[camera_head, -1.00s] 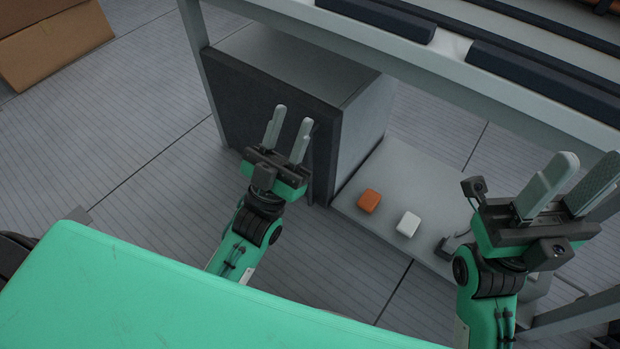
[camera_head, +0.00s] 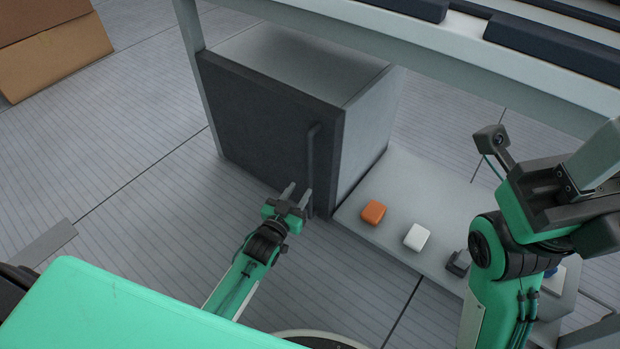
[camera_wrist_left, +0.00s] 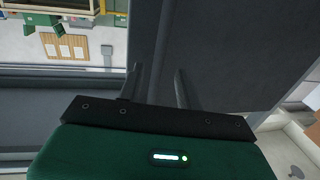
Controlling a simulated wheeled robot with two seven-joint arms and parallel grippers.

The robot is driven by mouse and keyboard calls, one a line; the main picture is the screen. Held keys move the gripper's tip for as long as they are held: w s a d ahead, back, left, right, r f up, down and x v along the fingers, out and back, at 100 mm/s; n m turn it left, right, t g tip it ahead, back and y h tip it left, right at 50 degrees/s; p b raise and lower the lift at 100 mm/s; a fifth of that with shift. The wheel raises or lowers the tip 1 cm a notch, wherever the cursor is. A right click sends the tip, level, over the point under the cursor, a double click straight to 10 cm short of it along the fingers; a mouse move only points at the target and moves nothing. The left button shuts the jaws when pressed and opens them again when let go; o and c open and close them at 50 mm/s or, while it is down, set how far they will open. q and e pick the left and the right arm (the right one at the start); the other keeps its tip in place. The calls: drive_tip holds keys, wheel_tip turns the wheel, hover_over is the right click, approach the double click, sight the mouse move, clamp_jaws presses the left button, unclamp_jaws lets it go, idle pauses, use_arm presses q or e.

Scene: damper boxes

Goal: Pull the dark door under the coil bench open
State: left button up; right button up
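The dark door (camera_head: 255,125) is the front of a grey cabinet under the bench (camera_head: 440,50), and it looks closed. A dark vertical bar handle (camera_head: 312,155) stands near its right edge. My left gripper (camera_head: 298,190) is low in front of the door, by the handle's lower end, with its fingers apart. In the left wrist view, the two fingers (camera_wrist_left: 158,75) are apart before a grey upright strip, with the dark door (camera_wrist_left: 245,50) to the right. My right gripper (camera_head: 595,160) is partly cut off at the right; one finger shows clearly.
On the low shelf (camera_head: 390,185) right of the cabinet lie an orange block (camera_head: 373,212), a white block (camera_head: 417,237) and a dark item (camera_head: 457,262). A cardboard box (camera_head: 50,45) stands at the far left. The floor left of the cabinet is clear.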

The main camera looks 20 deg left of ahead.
sight(308, 177)
use_arm(q)
drive_tip(key=w+b, duration=0.1)
drive_tip(key=w, duration=0.1)
drive_tip(key=w+b, duration=0.1)
drive_tip(key=w, duration=0.2)
drive_tip(key=w+d+b, duration=0.1)
drive_tip(key=w, duration=0.2)
drive_tip(key=shift+d, duration=0.1)
drive_tip(key=shift+s, duration=0.1)
drive_tip(key=shift+c, duration=0.3)
clamp_jaws()
